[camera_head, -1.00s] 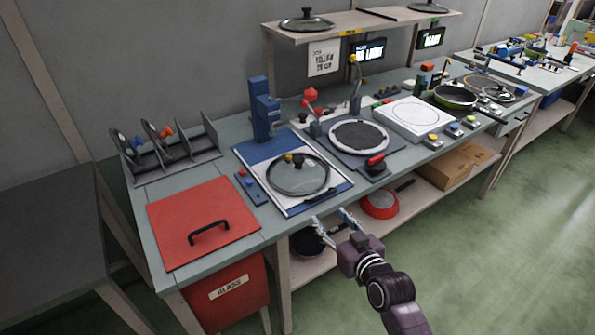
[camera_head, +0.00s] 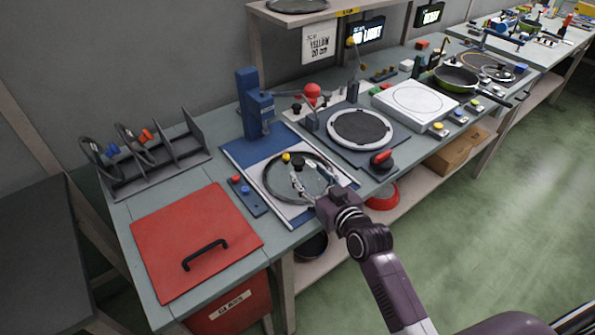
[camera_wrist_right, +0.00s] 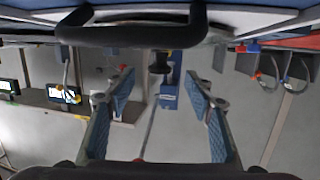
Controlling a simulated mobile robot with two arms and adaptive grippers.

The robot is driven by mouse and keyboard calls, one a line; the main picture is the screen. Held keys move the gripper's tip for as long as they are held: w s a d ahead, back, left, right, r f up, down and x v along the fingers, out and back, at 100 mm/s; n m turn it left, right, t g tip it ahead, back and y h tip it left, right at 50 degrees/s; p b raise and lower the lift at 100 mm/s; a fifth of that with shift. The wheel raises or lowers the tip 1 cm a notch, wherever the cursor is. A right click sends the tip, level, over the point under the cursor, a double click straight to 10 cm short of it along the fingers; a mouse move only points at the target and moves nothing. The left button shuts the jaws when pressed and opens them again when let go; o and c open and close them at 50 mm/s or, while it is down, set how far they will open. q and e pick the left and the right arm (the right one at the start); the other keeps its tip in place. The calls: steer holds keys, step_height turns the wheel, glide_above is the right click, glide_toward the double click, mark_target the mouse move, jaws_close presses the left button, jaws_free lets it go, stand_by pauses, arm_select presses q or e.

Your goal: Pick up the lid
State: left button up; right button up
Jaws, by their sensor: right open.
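A round glass lid (camera_head: 277,183) with a dark rim and a black knob (camera_head: 298,162) lies on the blue-and-white board at the near bench edge. My right gripper (camera_head: 308,174) is open and empty above the near part of the lid, its fingers pointing toward the knob. A thick black handle (camera_wrist_right: 130,35) crosses the top of that view. My right gripper covers part of the lid's near side in the head view. My left gripper is not in view.
A blue post (camera_head: 255,105) stands behind the lid. A red panel with a black handle (camera_head: 195,235) is to the left. A rack (camera_head: 160,165) holds more lids.

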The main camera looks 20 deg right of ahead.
mark_target(301, 164)
steer(key=shift+w+a+r+p, duration=0.1)
steer(key=shift+w+r+p, duration=0.1)
steer(key=shift+w, duration=0.45)
steer(key=shift+w+a+r+p, duration=0.1)
steer(key=shift+w+p, duration=0.1)
steer(key=shift+w, duration=0.4)
steer(key=shift+x, duration=1.2)
steer(key=shift+w+f, duration=0.15)
steer(key=shift+w, duration=0.2)
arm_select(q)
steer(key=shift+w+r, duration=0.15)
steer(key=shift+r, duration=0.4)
arm_select(e)
jaws_close()
